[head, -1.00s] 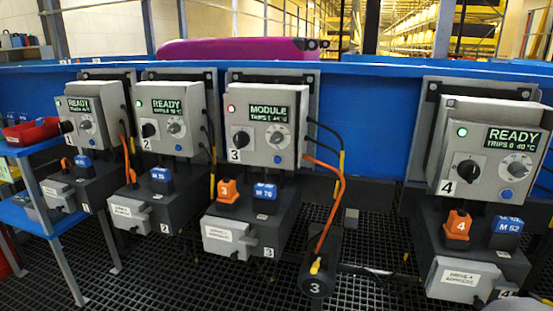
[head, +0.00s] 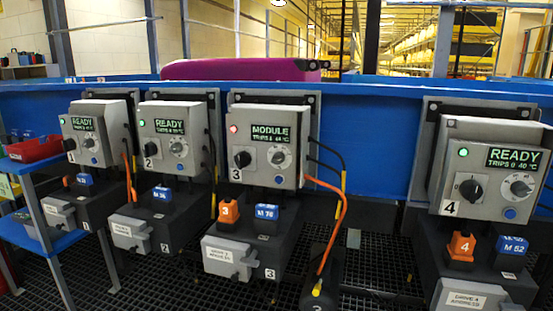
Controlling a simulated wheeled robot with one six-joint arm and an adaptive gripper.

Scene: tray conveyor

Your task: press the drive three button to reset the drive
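The drive 3 box (head: 262,150) is a grey control box in the middle of the head view, marked 3. Its display (head: 271,133) reads MODULE with a trips and temperature line too small to read surely. Its indicator light (head: 234,128) is red. A black rotary switch (head: 242,159) and a grey dial (head: 278,158) sit on its face. The small blue button (head: 278,175) is below the dial and is uncovered. My gripper is not in view.
Drive boxes 1 (head: 88,150), 2 (head: 170,153) and 4 (head: 488,190) read READY with green lights. An orange cable (head: 343,205) hangs from drive 3 to a dark cylinder. A blue shelf with a red tray (head: 35,148) stands at left. The floor is dark grating.

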